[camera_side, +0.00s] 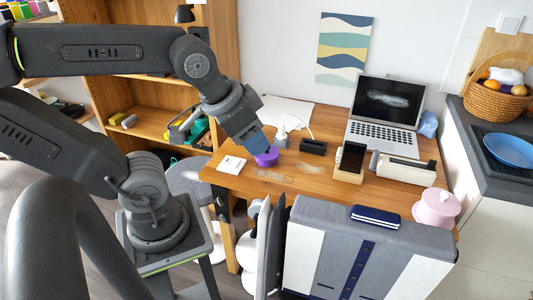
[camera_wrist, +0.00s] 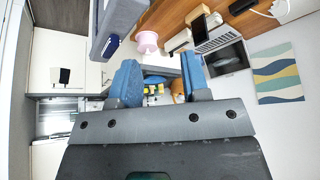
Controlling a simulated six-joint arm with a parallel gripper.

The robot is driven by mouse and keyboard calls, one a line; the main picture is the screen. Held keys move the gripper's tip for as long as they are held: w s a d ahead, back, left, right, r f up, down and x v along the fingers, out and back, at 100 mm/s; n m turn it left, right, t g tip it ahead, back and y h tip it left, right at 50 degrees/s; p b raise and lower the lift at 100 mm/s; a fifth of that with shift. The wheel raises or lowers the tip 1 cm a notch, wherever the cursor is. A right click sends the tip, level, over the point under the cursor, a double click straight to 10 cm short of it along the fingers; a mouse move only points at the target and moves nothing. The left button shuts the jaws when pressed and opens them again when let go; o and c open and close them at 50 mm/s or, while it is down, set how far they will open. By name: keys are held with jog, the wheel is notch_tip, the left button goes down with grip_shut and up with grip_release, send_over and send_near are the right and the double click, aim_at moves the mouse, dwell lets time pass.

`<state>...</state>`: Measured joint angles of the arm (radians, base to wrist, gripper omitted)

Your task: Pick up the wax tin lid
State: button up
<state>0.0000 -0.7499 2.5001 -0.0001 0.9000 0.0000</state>
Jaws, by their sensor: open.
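A small purple round thing (camera_side: 267,157) is on the wooden desk (camera_side: 300,181) near its left end in the side view. It may be the wax tin lid, but its shape is too small to tell for sure. My gripper (camera_side: 258,145) is just above and left of it, with its blue fingers partly overlapping it in the picture. I cannot tell whether they touch. In the wrist view my gripper (camera_wrist: 158,66) has its two blue fingers apart, with nothing visible held between them. The purple thing does not show there.
A white card (camera_side: 232,164) lies left of the purple thing. A white charger (camera_side: 281,138), a black box (camera_side: 313,146), a phone stand (camera_side: 350,162) and a laptop (camera_side: 386,103) stand to the right. A pink pot (camera_side: 437,208) sits at the desk's right end.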

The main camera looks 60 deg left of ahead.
jog(key=shift+o, duration=0.4)
jog(key=shift+o, duration=1.3)
jog(key=w+a+f+n+g+y, duration=0.1)
jog(key=w+a+f+n+g, duration=0.15)
jog(key=w+a+n, duration=0.5)
jog(key=w+a+f+n+g, duration=0.1)
jog(key=w+a+f+n, duration=0.25)
jog(key=w+a, duration=0.7)
jog(key=a+f+n+g+h, duration=0.1)
jog(key=a+f+n+g, duration=0.1)
jog(key=a+f+n, duration=0.9)
jog(key=a+f+m, duration=0.1)
jog(key=f, duration=0.2)
jog(key=a+f+m, duration=0.1)
jog(key=a+f, duration=0.1)
jog(key=w+a+f+m, duration=0.1)
jog(key=a+f, duration=0.1)
jog(key=f, duration=0.1)
jog(key=shift+f, duration=0.35)
jog(key=shift+w+f, duration=0.1)
jog(key=shift+f, duration=2.95)
